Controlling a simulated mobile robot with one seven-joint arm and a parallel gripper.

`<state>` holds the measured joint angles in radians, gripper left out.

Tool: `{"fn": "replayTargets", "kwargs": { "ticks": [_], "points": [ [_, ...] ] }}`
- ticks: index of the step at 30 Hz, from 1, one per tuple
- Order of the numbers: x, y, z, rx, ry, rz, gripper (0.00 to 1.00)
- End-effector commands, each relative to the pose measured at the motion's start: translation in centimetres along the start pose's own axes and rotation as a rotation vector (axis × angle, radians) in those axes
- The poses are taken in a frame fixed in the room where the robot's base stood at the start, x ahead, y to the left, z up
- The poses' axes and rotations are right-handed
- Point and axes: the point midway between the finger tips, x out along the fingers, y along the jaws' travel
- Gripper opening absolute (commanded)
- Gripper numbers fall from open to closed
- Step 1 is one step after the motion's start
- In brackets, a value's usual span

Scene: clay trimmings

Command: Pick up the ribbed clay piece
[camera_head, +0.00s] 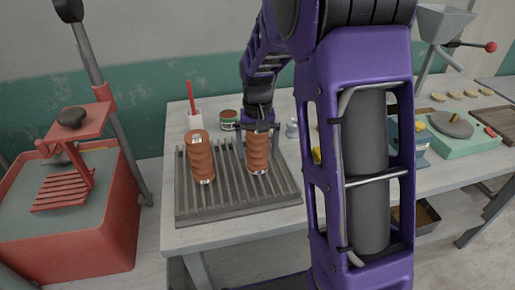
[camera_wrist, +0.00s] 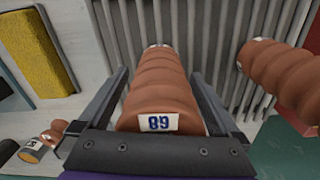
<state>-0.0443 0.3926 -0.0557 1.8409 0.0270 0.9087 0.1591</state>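A ribbed brown clay piece (camera_head: 258,152) is at the right side of a dark slatted rack (camera_head: 240,208). My gripper (camera_head: 258,122) is at its far upper end in the head view. In the wrist view, the same clay piece (camera_wrist: 160,90) lies between my two gripper fingers (camera_wrist: 160,73), with narrow gaps beside it. A white label with blue digits shows upside down on its near end. A second ribbed clay piece (camera_head: 200,158) is on the rack to the left; it also shows in the wrist view (camera_wrist: 280,75) at the right, outside my fingers.
A white cup with a red stick (camera_head: 194,118) and a green tin (camera_head: 228,118) stand behind the rack. A red press (camera_head: 75,190) stands left of the table. A yellow block (camera_wrist: 42,52) and small labelled pieces (camera_wrist: 38,146) are at the wrist view's left.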

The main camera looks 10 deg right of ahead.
Motion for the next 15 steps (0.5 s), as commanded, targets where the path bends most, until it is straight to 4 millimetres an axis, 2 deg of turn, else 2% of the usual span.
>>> {"fn": "replayTargets", "kwargs": {
  "ticks": [1,2,15],
  "points": [
    [-0.02,0.0,-0.01,0.0,0.0,0.0,0.89],
    [-0.02,0.0,-0.01,0.0,0.0,0.0,0.84],
    [-0.06,0.0,-0.02,0.0,0.0,0.0,0.05]
  ]
}}
